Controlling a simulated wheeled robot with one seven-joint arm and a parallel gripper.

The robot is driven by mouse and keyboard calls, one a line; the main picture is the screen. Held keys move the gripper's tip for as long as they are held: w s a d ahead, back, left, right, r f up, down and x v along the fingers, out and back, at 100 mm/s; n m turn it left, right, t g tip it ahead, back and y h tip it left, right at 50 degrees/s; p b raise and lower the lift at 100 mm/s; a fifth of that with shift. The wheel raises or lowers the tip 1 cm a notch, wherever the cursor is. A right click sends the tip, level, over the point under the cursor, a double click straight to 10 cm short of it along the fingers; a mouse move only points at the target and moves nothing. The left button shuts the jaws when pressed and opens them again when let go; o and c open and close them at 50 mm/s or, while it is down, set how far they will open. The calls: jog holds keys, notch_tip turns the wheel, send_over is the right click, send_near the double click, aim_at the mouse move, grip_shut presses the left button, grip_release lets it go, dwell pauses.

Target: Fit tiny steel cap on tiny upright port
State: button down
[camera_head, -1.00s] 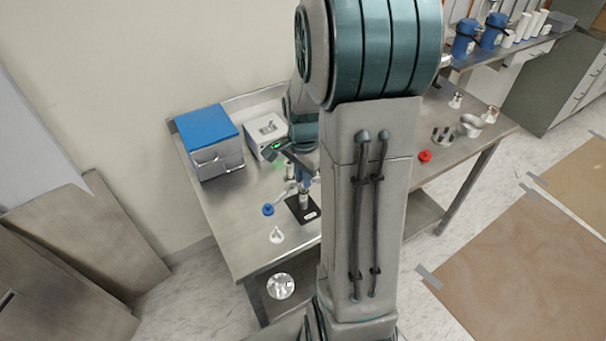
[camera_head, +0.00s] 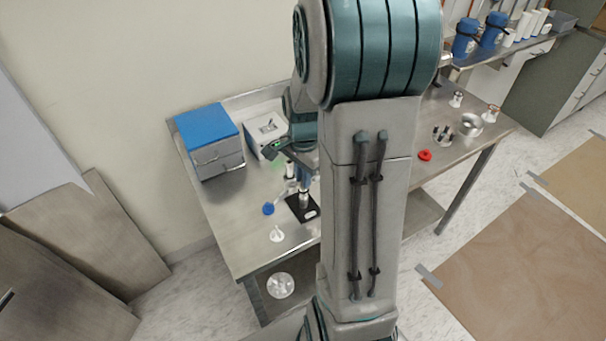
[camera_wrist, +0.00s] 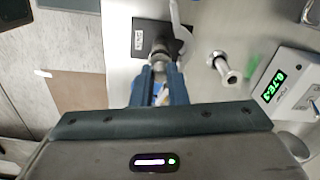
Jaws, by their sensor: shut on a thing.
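The upright steel port (camera_head: 304,198) stands on a small black base plate (camera_head: 293,204) on the steel bench. In the wrist view the black base (camera_wrist: 147,35) lies just beyond my fingertips, with the port (camera_wrist: 160,46) upright on it. My gripper (camera_wrist: 160,78) has blue fingers shut on a small steel piece, apparently the cap (camera_wrist: 159,66), mostly hidden between them. In the head view my gripper (camera_head: 304,181) is right above the port. The cap appears in line with the port, but I cannot tell whether they touch.
A flanged steel fitting (camera_wrist: 222,66) and a white meter with green digits (camera_wrist: 272,84) lie right of my fingers. A blue knob (camera_head: 268,209) and white funnel-like piece (camera_head: 277,235) lie nearby. A blue-topped box (camera_head: 207,128) stands behind left.

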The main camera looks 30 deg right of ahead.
jog(key=shift+f+b, duration=0.45)
jog(key=shift+f, duration=0.15)
dwell(0.8)
jog(key=c, duration=1.3)
grip_release()
jog(key=shift+c, duration=0.2)
notch_tip(320, 180, up, 14)
jog(key=shift+a, duration=0.1)
jog(key=s+a+f+n+t, duration=0.2)
jog(key=s+a+n+t, duration=0.1)
jog(key=s+a+n, duration=0.8)
jog(key=s+n, duration=0.1)
jog(key=n, duration=0.3)
jog(key=shift+s+a, duration=0.25)
jog(key=shift+a, duration=0.1)
